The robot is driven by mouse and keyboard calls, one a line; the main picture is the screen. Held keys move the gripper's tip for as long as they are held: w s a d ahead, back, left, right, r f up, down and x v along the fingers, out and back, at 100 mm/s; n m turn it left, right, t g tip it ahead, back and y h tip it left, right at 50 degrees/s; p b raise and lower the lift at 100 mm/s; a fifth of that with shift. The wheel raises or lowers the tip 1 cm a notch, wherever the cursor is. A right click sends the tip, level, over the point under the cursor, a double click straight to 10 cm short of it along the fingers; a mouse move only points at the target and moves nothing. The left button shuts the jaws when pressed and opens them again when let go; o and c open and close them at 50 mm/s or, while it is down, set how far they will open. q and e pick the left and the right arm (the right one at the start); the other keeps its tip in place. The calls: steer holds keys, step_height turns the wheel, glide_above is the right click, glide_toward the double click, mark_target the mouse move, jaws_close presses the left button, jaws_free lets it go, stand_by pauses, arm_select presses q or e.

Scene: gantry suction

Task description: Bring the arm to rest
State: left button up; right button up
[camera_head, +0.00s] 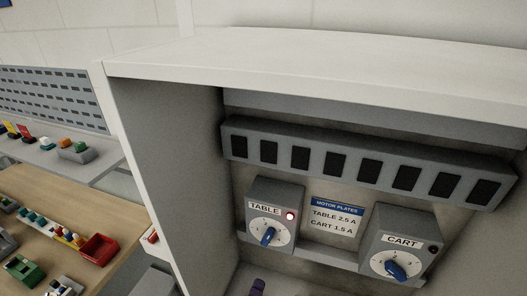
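Neither of my grippers shows in the head view, and no arm can be made out with certainty. An open grey cabinet (165,130) fills the middle and right of the view. Inside it, a TABLE box (287,193) has a blue knob (268,236) and a lit red lamp (290,216). A CART box (401,220) has a blue knob (396,269) and a dark lamp (433,249). A label between them reads motor plates, table 2.5 A, cart 1.5 A. A small dark purple object (258,286) is cut off at the bottom edge.
A slotted grey bar (226,141) runs across the cabinet above the boxes. At the left, a wooden table (118,210) holds a red bin (100,248) and several small parts. A grey bench (105,160) behind it carries colored buttons and a slotted panel (45,97).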

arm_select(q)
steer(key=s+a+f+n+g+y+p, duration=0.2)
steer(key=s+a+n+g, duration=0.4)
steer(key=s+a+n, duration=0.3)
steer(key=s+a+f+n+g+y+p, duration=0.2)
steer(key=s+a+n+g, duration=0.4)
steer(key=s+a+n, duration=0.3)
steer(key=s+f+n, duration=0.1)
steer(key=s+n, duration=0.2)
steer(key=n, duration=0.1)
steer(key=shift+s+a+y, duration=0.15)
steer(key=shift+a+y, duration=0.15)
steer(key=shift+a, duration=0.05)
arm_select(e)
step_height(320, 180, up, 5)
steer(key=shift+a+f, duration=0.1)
